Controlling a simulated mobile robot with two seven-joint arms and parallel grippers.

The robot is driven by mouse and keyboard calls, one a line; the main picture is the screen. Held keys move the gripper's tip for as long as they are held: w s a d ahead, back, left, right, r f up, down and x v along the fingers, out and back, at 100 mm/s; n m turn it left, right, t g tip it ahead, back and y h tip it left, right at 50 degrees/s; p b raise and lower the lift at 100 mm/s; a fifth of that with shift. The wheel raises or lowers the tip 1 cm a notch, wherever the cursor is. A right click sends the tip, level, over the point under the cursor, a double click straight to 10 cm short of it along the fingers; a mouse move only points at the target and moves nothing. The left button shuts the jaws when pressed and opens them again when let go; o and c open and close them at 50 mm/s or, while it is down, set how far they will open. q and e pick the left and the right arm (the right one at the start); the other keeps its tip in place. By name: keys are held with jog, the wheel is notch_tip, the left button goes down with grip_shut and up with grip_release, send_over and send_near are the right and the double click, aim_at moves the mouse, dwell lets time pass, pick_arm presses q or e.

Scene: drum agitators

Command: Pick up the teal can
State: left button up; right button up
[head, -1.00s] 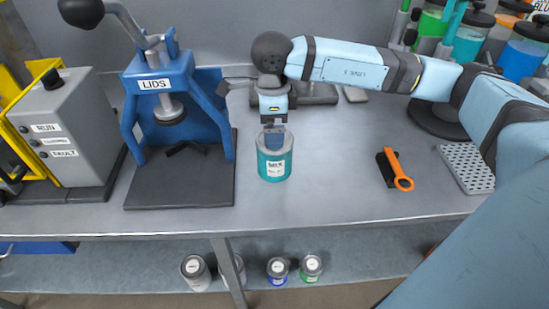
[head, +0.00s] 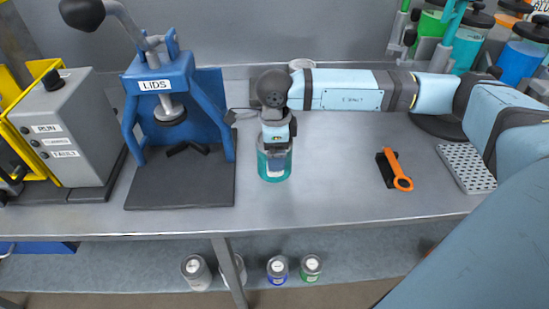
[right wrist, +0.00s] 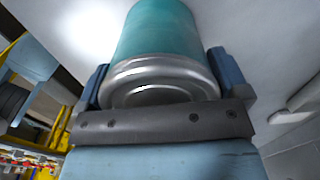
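The teal can (head: 274,166) stands upright on the grey workbench, in front of and below my right gripper (head: 275,148). It has a white label. My right gripper points down over it, with a finger on each side. In the right wrist view the can's silver rimmed end (right wrist: 160,82) lies between the two blue fingers (right wrist: 166,80). The fingers lie close against the can's sides on both sides; I cannot tell whether they press on it. Part of the can is hidden by the gripper in the head view. My left gripper is not in view.
A blue lid press (head: 160,75) on a dark base stands left of the can. A grey control box (head: 65,130) is farther left. An orange-handled tool (head: 398,170) and a perforated tray (head: 467,168) lie to the right. Several cans stand on the lower shelf (head: 350,265).

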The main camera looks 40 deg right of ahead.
jog(key=c, duration=0.3)
jog(key=shift+c, duration=0.3)
jog(key=shift+r, duration=0.1)
